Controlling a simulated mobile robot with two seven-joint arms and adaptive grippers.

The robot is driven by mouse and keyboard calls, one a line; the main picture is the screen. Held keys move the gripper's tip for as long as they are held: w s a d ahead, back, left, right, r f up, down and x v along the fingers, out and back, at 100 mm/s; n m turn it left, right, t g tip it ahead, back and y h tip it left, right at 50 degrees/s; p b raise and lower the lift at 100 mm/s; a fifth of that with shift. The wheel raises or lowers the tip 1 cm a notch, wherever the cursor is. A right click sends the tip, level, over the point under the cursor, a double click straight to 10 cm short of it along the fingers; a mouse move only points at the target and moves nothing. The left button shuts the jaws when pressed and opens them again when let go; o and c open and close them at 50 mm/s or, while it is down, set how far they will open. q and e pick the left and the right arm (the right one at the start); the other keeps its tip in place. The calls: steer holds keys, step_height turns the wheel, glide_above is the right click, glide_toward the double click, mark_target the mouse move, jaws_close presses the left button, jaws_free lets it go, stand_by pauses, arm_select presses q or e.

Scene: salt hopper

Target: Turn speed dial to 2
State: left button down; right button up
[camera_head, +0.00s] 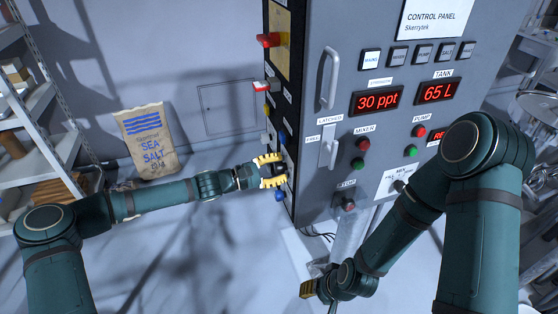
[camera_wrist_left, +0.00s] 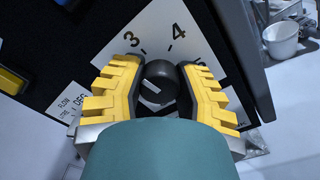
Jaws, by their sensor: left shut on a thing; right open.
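The speed dial (camera_wrist_left: 163,92) is a dark round knob with a short white mark, in front of a white scale plate (camera_wrist_left: 160,30) on the black panel. The numbers 3 and 4 show on the plate; I see no 2, and cannot tell which number the mark points to. My left gripper (camera_wrist_left: 162,75) has its yellow fingers on both sides of the knob, shut on it. In the head view my left gripper (camera_head: 272,171) is at the cabinet's narrow side, where the knob is hidden. My right gripper (camera_head: 309,289) is low, partly hidden by its arm, open and away from the cabinet.
The grey control cabinet (camera_head: 350,70) carries a handle (camera_head: 330,75), a latch, buttons and red displays. Blue and red knobs sit on its dark side near my left gripper. A sea salt bag (camera_head: 148,140) leans at the wall, beside shelves (camera_head: 25,110).

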arm_select(q)
steer(key=shift+r+n+p, duration=0.25)
steer(key=shift+n+p, duration=0.1)
steer(key=shift+n, duration=0.15)
steer(key=n+p, duration=0.3)
steer(key=n, duration=0.1)
steer(key=shift+n+p, duration=0.3)
steer(key=shift+p, duration=0.1)
steer(key=shift+n+p, duration=1.45)
steer(key=shift+n, duration=0.75)
steer(key=shift+f, duration=0.1)
steer(key=c, duration=0.6)
jaws_free()
steer(key=shift+a+f, duration=0.1)
